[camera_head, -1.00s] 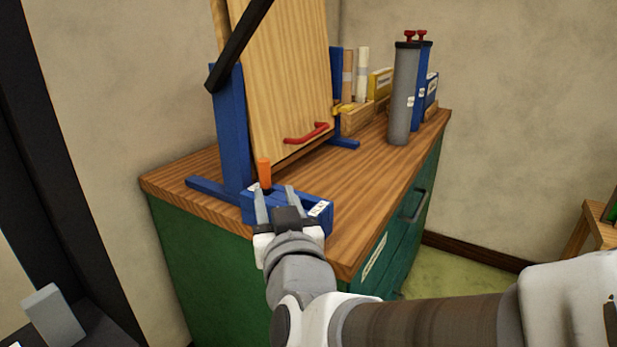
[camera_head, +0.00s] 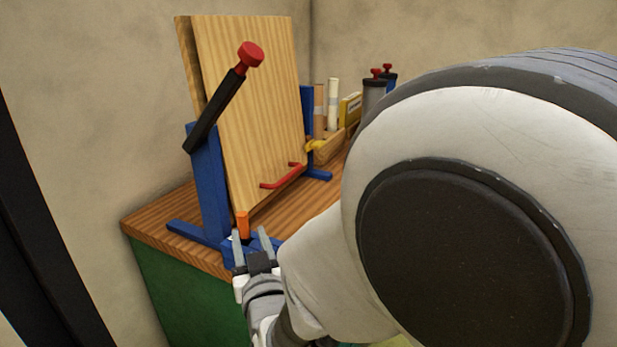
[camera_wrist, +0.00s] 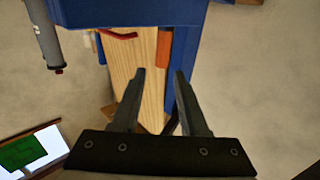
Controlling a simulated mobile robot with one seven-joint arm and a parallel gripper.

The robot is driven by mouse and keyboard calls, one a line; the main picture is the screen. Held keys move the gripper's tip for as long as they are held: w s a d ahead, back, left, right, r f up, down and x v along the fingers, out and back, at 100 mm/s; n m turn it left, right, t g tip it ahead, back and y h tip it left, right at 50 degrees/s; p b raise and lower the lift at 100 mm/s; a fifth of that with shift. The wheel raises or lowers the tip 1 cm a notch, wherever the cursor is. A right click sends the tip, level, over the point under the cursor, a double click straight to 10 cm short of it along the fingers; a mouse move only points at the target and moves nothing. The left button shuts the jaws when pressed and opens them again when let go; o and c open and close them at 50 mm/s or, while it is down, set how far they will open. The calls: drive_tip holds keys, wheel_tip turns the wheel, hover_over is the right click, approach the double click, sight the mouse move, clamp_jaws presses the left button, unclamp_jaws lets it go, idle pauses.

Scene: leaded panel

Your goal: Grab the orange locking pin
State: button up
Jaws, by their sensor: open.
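The orange locking pin (camera_head: 243,225) stands upright at the blue holder (camera_head: 230,243) by the foot of the stand's blue post. My gripper (camera_head: 250,233) is open and empty, its fingertips close to the pin. In the wrist view the pin (camera_wrist: 164,48) shows just beyond the fingertips, roughly in line with the gap and nearer the right finger. My gripper (camera_wrist: 160,74) also shows there, with nothing between its fingers. I cannot tell the exact distance. The pin's lower end is hidden.
A wooden panel (camera_head: 255,100) with a red handle (camera_head: 283,177) leans in the blue stand (camera_head: 210,190). A black lever with a red knob (camera_head: 250,55) rises at its left. Grey and blue cylinders (camera_head: 374,95) stand behind. My arm hides the bench's right side.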

sight(244, 234)
drive_tip(key=b+x, duration=0.1)
drive_tip(key=x, duration=0.9)
drive_tip(key=shift+w+a+f, duration=0.15)
drive_tip(key=shift+w+a, duration=0.1)
drive_tip(key=shift+a, duration=0.05)
clamp_jaws()
